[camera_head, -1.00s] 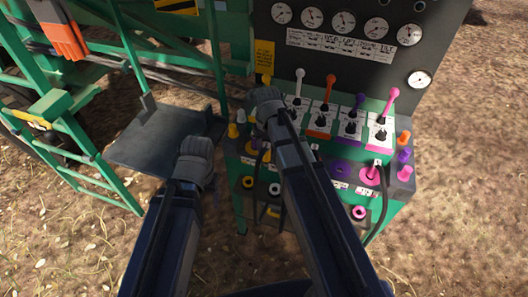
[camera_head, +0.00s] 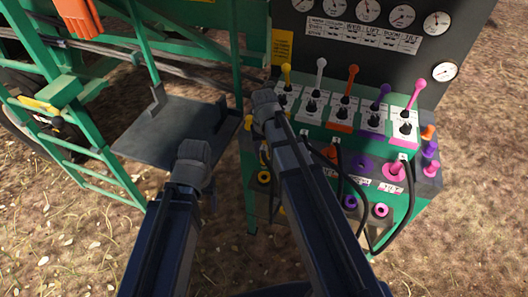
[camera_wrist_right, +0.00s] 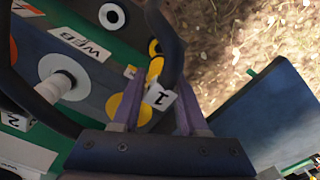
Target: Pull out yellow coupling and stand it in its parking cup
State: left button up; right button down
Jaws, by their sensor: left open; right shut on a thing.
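My right gripper (camera_head: 266,104) is at the left part of the control panel, below the yellow lever. In the right wrist view its fingers (camera_wrist_right: 160,118) are shut on the yellow coupling, which they mostly hide; a white tag marked 1 (camera_wrist_right: 158,98) shows between them. A yellow disc (camera_wrist_right: 113,108) on the panel lies by the left finger. I cannot tell how far the coupling is seated. My left gripper (camera_head: 193,155) is open and empty, in front of the grey platform.
A white-ringed coupling (camera_wrist_right: 62,88) and a black hose (camera_wrist_right: 172,40) are close to my right gripper. The grey platform (camera_head: 170,132) and green ladder (camera_head: 85,145) stand left.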

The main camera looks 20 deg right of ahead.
aim_at(264, 166)
jog(key=shift+f+b, duration=1.95)
jog(key=shift+f, duration=0.3)
jog(key=shift+f+b, duration=1.7)
dwell(0.6)
dwell(0.5)
jog(key=shift+c, duration=1.8)
grip_release()
jog(key=shift+o, duration=0.3)
jog(key=o, duration=0.3)
jog(key=shift+r, duration=0.15)
jog(key=shift+r+p, duration=3.4)
jog(key=shift+p, duration=0.15)
